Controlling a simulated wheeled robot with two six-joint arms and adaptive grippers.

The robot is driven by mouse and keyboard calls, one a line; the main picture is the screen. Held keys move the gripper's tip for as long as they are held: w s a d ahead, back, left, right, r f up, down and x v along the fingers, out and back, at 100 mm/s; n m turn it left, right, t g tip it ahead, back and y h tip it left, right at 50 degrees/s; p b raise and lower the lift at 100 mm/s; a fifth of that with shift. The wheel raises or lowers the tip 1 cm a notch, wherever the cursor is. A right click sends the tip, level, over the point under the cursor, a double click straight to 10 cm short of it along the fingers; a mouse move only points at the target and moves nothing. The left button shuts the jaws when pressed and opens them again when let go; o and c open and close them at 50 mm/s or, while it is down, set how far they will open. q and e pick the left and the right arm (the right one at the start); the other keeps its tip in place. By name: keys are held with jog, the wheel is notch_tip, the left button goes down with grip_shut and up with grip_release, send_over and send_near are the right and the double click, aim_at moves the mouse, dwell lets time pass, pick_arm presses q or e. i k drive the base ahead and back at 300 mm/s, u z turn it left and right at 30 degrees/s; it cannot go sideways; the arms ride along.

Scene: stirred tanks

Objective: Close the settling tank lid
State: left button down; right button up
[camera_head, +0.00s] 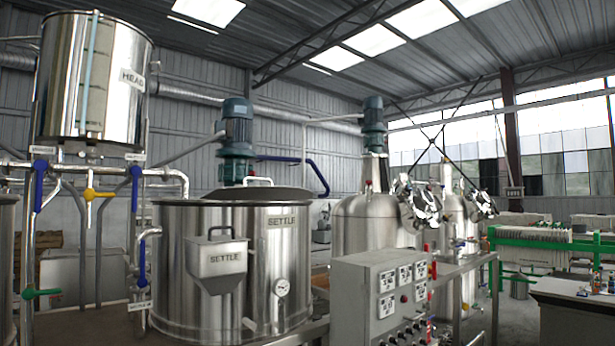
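The settling tank (170,262) is a wide steel cylinder at the left centre, marked SETTLE. A dark grey curved plate (290,193), which looks like its lid, shows above the rim toward the back and right. A pale bar handle (257,181) stands above this plate. The view is nearly level with the rim, so I cannot tell how far the lid is raised, and the tank's inside is hidden. Neither of my grippers is in view.
A grey control panel (348,300) stands right of the tank. A blue-green motor (237,130) is above and behind it. A steel head tank (115,80) and pipes with valves are at the left. Another steel tank (365,222) stands behind the panel. A white-topped table (570,290) is far right.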

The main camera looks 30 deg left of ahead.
aim_at(271, 191)
jog(key=i, duration=3.4)
jog(key=u, duration=1.5)
